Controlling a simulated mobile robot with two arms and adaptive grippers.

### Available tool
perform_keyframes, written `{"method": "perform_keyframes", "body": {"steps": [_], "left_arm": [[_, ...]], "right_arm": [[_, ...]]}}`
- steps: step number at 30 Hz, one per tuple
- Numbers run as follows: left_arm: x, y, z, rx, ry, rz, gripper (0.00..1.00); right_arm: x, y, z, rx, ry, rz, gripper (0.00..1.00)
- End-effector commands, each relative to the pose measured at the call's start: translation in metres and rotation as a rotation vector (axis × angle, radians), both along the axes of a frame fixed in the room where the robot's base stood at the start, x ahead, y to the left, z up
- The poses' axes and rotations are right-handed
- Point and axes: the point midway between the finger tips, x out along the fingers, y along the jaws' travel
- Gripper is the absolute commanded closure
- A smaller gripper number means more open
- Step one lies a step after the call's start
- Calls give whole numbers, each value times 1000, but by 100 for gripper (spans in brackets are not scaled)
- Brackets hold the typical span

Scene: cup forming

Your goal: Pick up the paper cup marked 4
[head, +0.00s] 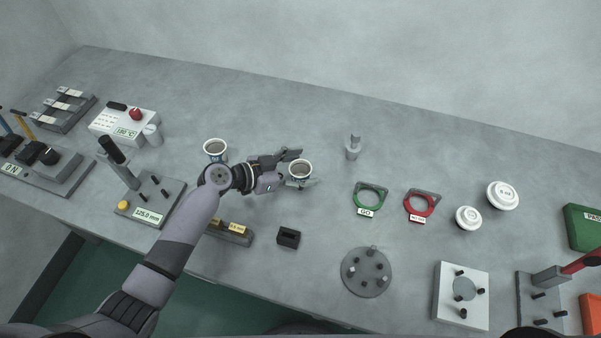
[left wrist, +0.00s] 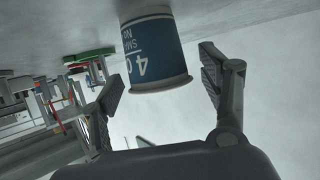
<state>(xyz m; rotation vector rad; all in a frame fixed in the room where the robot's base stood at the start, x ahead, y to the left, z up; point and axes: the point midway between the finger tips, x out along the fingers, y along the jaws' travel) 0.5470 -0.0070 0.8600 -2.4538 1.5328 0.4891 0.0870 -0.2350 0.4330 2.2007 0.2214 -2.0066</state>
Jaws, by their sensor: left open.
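The paper cup marked 4 (left wrist: 153,55) has a blue printed band with a large 4 on it, seen upside down in the left wrist view. In the head view the cup (head: 300,168) stands upright on the table with its white rim up. My left gripper (head: 297,169) is open, with its fingers on either side of the cup. In the left wrist view the fingertips (left wrist: 160,76) stand apart from the cup wall, with gaps on both sides. A second paper cup (head: 215,147) stands left, behind my left wrist. My right gripper is not in view.
A small black block (head: 288,238) lies in front of the cup. A grey post (head: 353,147) stands behind to the right. Green (head: 370,197) and red (head: 422,205) ring gauges and a round pegged plate (head: 366,272) lie to the right. The table behind the cups is clear.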

Motion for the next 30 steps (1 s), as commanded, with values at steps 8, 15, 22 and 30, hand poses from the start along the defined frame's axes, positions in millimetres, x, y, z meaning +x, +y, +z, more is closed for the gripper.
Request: {"method": "perform_keyframes", "body": {"steps": [8, 15, 22, 30], "left_arm": [[0, 1, 0, 0, 0, 1, 40], [0, 1, 0, 0, 0, 1, 56], [0, 1, 0, 0, 0, 1, 69], [0, 1, 1, 0, 0, 1, 69]], "right_arm": [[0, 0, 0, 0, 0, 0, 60], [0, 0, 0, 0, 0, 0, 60], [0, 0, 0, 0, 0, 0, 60], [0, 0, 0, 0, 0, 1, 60]]}}
